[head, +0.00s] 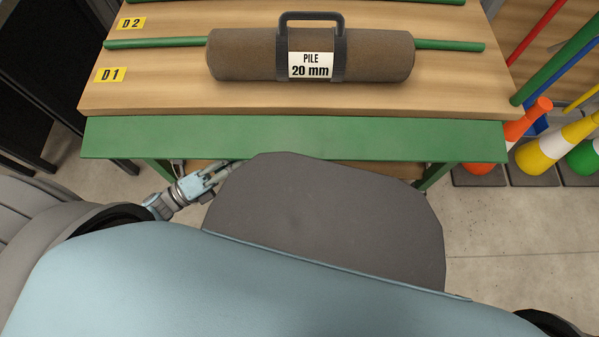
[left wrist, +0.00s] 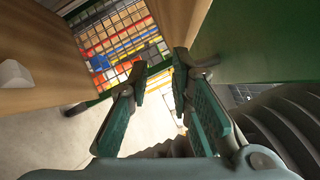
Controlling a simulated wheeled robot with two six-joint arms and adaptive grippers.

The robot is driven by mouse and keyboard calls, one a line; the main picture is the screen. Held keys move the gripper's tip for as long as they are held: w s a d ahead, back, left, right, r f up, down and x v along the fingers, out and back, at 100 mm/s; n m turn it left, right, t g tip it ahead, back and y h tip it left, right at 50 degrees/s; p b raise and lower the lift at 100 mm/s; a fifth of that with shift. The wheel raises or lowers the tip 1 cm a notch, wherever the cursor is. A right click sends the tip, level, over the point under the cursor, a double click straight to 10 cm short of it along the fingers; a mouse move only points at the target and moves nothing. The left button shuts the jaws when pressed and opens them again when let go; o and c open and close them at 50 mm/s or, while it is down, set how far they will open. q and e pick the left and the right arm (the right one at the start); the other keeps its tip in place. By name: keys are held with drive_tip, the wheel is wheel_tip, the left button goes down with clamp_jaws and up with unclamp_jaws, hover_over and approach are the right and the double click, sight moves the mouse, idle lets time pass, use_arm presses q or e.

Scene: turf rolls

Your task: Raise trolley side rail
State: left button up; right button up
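A wooden-topped trolley (head: 160,92) stands in front of me. A long green panel (head: 295,138) runs along its near edge, just below the top; I take it to be the side rail. A green surface (left wrist: 262,40), likely that panel, fills the upper right of the left wrist view. My left gripper (head: 222,172) is just below the panel's lower edge, left of centre, partly hidden by my own body. In the left wrist view my left gripper (left wrist: 161,66) is open, with nothing between its fingers. My right gripper is not in view.
A brown turf roll (head: 242,55) with a black handle and a "PILE 20 mm" label lies on the trolley top, on a green bar (head: 450,45). A dark frame (head: 30,90) stands at left.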

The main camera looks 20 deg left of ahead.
sight(300, 150)
use_arm(q)
drive_tip(key=w+d+r+m+g+h, duration=0.1)
drive_tip(key=d+m, duration=0.1)
drive_tip(key=d, duration=0.2)
drive_tip(key=w+d+r+m+g+h, duration=0.1)
drive_tip(key=d+m, duration=0.1)
drive_tip(key=d, duration=0.3)
drive_tip(key=w+d+r+m+g+h, duration=0.1)
drive_tip(key=w+d+r+m, duration=0.1)
drive_tip(key=d, duration=0.2)
drive_tip(key=shift+d+h, duration=0.4)
drive_tip(key=shift+f, duration=0.1)
clamp_jaws()
drive_tip(key=shift+a, duration=0.15)
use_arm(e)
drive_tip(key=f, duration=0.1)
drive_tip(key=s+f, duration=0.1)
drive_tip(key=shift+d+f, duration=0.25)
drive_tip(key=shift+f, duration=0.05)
